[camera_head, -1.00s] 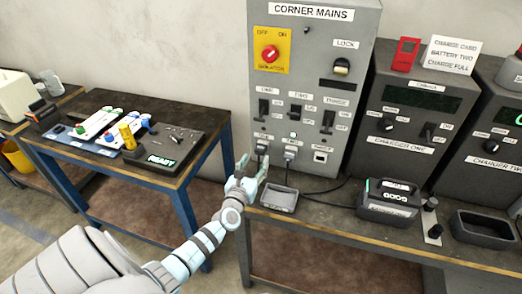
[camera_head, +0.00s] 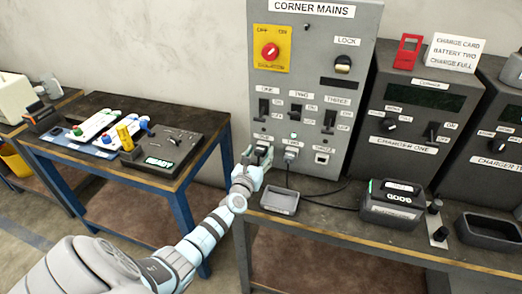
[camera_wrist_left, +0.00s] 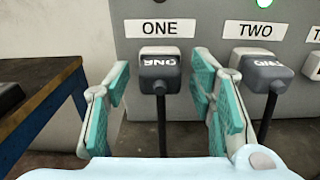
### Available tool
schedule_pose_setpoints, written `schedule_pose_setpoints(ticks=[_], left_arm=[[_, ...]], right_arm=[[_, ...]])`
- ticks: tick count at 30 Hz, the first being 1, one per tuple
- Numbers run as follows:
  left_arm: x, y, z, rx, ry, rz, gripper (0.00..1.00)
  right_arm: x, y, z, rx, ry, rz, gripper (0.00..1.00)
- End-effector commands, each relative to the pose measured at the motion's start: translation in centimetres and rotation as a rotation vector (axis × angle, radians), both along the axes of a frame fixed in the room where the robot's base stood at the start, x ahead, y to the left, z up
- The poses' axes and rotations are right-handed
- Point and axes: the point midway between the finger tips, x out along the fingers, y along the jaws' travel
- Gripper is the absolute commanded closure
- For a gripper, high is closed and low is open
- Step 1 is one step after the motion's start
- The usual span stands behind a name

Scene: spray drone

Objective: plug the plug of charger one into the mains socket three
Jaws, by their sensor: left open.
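The corner mains cabinet (camera_head: 312,60) has a row of sockets labelled one, two and three. A dark plug with a grey front (camera_wrist_left: 160,70) sits in socket one, its cord hanging down. A similar plug (camera_wrist_left: 262,72) sits in socket two. Mains socket three (camera_head: 321,158) shows no plug in it. My left gripper (camera_wrist_left: 161,92) is open, with one finger on each side of the plug in socket one and gaps visible on both sides. Charger one (camera_head: 415,115) stands right of the cabinet. Which plug belongs to it cannot be told. My right gripper is out of view.
A small grey tray (camera_head: 280,201) lies on the bench below the sockets, with dark cords (camera_head: 335,194) behind it. A battery marked GOOD (camera_head: 393,203) stands farther right. A blue-legged table (camera_head: 95,110) is at the left, with a gap before the bench.

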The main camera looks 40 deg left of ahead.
Motion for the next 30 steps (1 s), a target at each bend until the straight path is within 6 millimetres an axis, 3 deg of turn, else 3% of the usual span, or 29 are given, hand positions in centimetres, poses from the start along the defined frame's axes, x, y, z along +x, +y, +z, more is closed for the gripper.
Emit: schedule_pose_setpoints(ticks=[22, 30], left_arm=[[-0.01, 0.0, -0.01, 0.0, 0.0, 0.0, 0.5], [-0.01, 0.0, -0.01, 0.0, 0.0, 0.0, 0.93]], right_arm=[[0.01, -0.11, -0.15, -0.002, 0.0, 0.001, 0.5], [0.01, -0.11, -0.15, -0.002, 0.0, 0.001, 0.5]])
